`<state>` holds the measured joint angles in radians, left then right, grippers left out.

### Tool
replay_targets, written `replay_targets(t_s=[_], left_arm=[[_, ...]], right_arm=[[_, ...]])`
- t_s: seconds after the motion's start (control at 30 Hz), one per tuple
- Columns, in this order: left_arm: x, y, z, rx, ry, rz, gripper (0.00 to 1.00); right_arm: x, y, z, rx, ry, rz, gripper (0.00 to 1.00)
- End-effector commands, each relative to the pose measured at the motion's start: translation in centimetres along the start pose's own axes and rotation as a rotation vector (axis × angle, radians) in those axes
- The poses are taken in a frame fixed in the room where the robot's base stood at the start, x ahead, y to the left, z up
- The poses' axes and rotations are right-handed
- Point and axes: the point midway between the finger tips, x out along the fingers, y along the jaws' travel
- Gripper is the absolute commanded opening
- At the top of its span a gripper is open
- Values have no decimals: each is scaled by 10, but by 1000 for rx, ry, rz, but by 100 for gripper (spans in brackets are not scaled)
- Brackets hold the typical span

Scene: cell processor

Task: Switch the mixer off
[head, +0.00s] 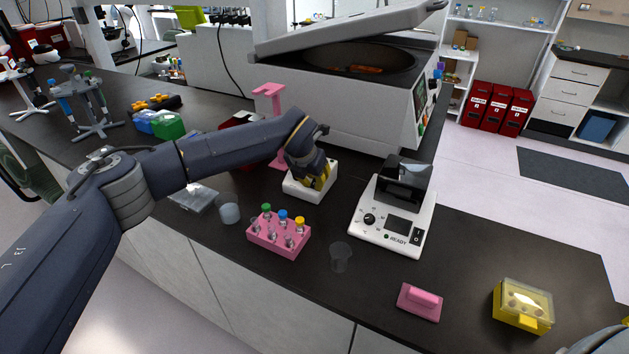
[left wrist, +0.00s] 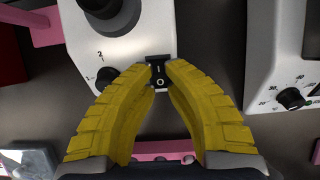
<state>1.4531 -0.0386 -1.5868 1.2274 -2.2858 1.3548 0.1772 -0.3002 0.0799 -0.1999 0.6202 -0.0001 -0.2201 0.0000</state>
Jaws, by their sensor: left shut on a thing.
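The mixer (head: 300,190) is a small white device on the dark bench, partly hidden under my left gripper (head: 322,182). In the left wrist view the mixer (left wrist: 135,45) shows a black dial (left wrist: 108,78) with numbers and a black rocker switch (left wrist: 159,77) marked I and O. The yellow fingers of my left gripper (left wrist: 160,68) are closed in around the switch, with their tips at its two sides. Which side of the rocker is pressed in, I cannot tell. My right gripper is not in view.
A white device reading READY (head: 392,215) stands to the right. A pink tube rack (head: 279,240) with capped tubes and a clear cup (head: 341,257) are in front. A large centrifuge with its lid raised (head: 340,115) stands behind.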

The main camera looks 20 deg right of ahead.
Motion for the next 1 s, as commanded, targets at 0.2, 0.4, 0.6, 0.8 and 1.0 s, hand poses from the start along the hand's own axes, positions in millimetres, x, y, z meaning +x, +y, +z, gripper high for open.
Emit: replay_targets(t_s=[0.2, 0.4, 0.6, 0.8, 1.0], left_arm=[[3, 1, -5, 2, -145, -2, 0], [3, 1, -5, 0, -238, -2, 0], [2, 0, -4, 0, -256, -2, 0], [2, 0, -4, 0, -255, -2, 15], [2, 0, -4, 0, -255, -2, 38]], right_arm=[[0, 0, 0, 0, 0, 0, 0], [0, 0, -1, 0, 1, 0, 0], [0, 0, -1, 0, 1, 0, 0], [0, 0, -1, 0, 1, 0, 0], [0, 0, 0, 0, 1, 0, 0]])
